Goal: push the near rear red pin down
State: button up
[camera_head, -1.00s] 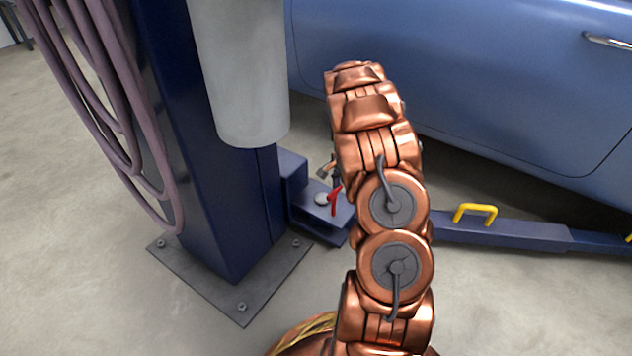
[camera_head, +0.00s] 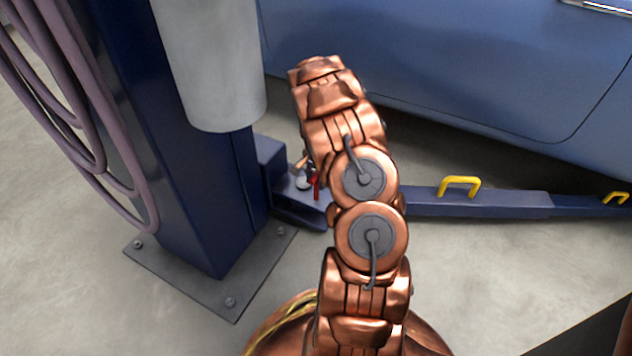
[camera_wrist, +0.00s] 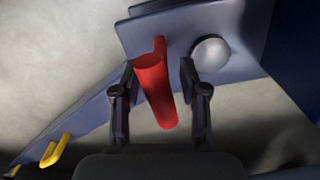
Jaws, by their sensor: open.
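The red pin (camera_head: 316,186) stands at the blue lift arm's pivot, beside the post; my arm partly hides it in the head view. In the wrist view the red pin (camera_wrist: 154,88) is large and lies between the two fingers of my gripper (camera_wrist: 160,95). The gripper is open, with a finger on each side of the pin. I cannot tell whether either finger touches it. A round grey knob (camera_wrist: 210,54) sits on the blue bracket just right of the pin. In the head view my gripper is mostly hidden behind my arm.
The dark blue post (camera_head: 185,150) with its bolted base plate (camera_head: 222,292) stands left of my arm. A blue lift arm (camera_head: 500,204) with a yellow handle (camera_head: 459,186) runs right, under the blue car (camera_head: 440,70). Hoses (camera_head: 60,110) hang at the left.

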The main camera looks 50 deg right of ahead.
jog(key=shift+c, duration=0.4)
grip_shut()
